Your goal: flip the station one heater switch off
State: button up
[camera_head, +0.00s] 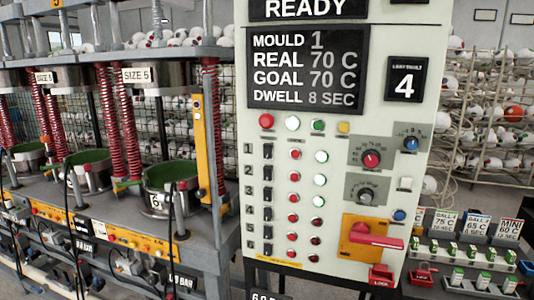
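A pale control panel (341,195) stands upright right of the middle. Its left side has a column of numbered rows, each with a small black switch. The station one switch (267,151) is the top one, beside the label 1. Whether its lever is up or down is too small to tell. A red button or lamp (295,154) and a whitish one (321,156) sit to its right in the same row. The display (307,68) above reads MOULD 1, REAL 70 C, GOAL 70 C, DWELL 8 SEC. My gripper is not in view.
Ball presses (108,140) with red springs fill the left side. A rack of labelled small items (467,250) stands at lower right. Nothing blocks the switch column from this view.

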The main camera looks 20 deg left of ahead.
aim_at(267, 148)
jog(key=k, duration=0.65)
jog(key=u, duration=0.4)
jog(key=i, duration=0.35)
jog(key=u, duration=1.35)
jog(key=i, duration=0.75)
jog(key=u, duration=0.85)
